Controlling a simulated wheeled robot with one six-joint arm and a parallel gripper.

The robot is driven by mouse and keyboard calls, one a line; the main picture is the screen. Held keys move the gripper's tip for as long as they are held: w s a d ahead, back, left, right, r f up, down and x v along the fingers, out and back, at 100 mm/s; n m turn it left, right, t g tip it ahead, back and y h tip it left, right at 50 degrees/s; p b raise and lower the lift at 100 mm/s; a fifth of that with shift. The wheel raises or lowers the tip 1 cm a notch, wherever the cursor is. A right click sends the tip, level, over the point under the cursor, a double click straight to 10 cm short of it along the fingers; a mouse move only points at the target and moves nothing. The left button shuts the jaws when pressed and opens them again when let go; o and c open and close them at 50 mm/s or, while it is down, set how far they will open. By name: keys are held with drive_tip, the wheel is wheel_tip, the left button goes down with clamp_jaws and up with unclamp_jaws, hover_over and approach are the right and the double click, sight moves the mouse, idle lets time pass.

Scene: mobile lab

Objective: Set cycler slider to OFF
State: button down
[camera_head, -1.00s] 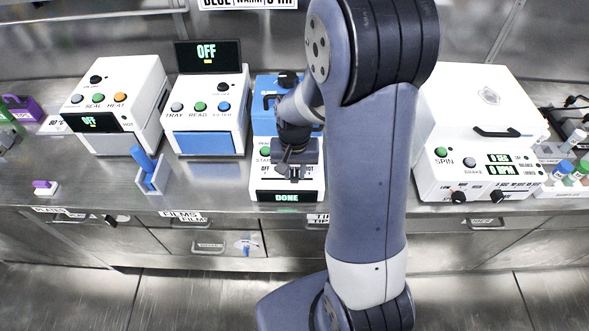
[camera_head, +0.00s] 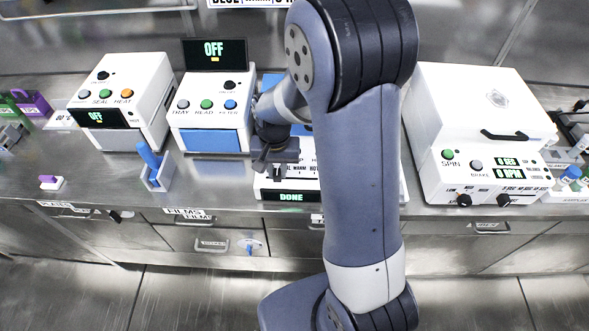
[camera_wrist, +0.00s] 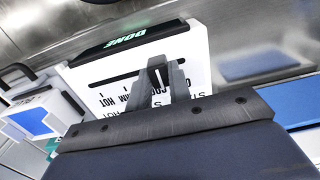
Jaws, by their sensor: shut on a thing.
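The cycler (camera_head: 307,183) is a white machine with a blue top and a DONE display (camera_head: 291,197), largely hidden behind my arm in the head view. In the wrist view the cycler's white panel (camera_wrist: 90,76) shows upside down, with a dark slot (camera_wrist: 113,81) and temperature labels such as HOT, partly covered. My gripper (camera_head: 275,166) is over the left part of this panel. In the wrist view my gripper (camera_wrist: 162,82) is shut on the small dark slider knob (camera_wrist: 157,74). The exact label beside the knob is hidden by the fingers.
A white reader with a blue front (camera_head: 209,142) stands close left of the cycler, with a sealer (camera_head: 119,100) beyond it. A blue-handled tool in a holder (camera_head: 158,168) stands at the front. A centrifuge (camera_head: 474,125) stands to the right.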

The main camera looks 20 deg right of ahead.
drive_tip(key=shift+w+a, duration=0.2)
drive_tip(key=shift+a, duration=0.45)
drive_tip(key=shift+w+a, duration=0.2)
drive_tip(key=shift+a, duration=0.4)
drive_tip(key=c, duration=1.3)
unclamp_jaws()
drive_tip(key=shift+a, duration=0.1)
wheel_tip(320, 180, up, 11)
drive_tip(key=shift+f+b, duration=0.1)
drive_tip(key=shift+b, duration=0.2)
